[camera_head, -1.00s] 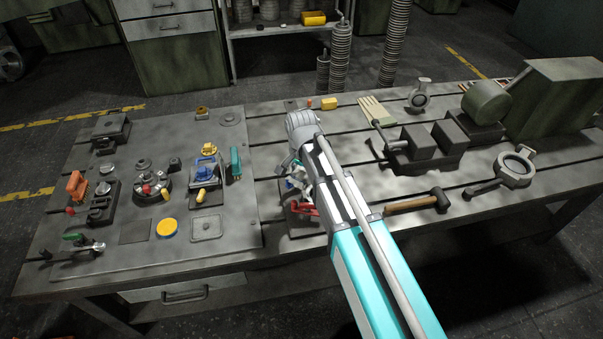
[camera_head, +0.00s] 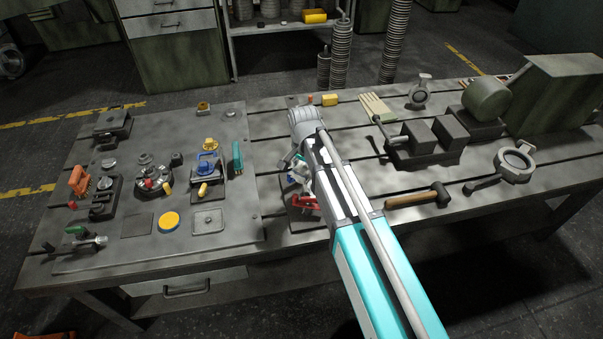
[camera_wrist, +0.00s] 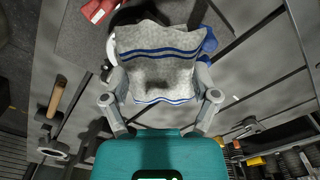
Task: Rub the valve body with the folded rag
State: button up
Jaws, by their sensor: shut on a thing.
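The folded rag (camera_wrist: 157,65) is grey with blue stripes. In the wrist view it is pinched between the two grey fingers of my gripper (camera_wrist: 160,82), and its far edge lies over something dark. In the head view my arm (camera_head: 340,200) covers most of the rag, and a small whitish patch shows left of the wrist. A red part (camera_head: 305,202) shows just below that patch, and also at the top of the wrist view (camera_wrist: 97,10). No valve body shows clearly under the rag, so I cannot tell whether they touch.
A hammer (camera_head: 420,197) and a grey ring-shaped casting with a handle (camera_head: 515,163) lie right of my arm. A plate (camera_head: 115,230) with several clamps and fixtures fills the left of the table.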

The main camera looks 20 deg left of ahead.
aim_at(307, 190)
jog(key=shift+a+f, duration=0.15)
jog(key=shift+a, duration=0.05)
jog(key=shift+f, duration=0.1)
notch_tip(307, 190, down, 8)
jog(key=b, duration=0.8)
jog(key=shift+w+d+r, duration=0.15)
jog(key=shift+d+r, duration=0.05)
jog(key=shift+d, duration=0.2)
jog(key=shift+w+d+r, duration=0.15)
jog(key=shift+d, duration=0.2)
jog(key=shift+w+d, duration=0.35)
jog(key=shift+d, duration=0.2)
jog(key=shift+w+d, duration=0.3)
jog(key=shift+d, duration=0.25)
jog(key=shift+a, duration=0.15)
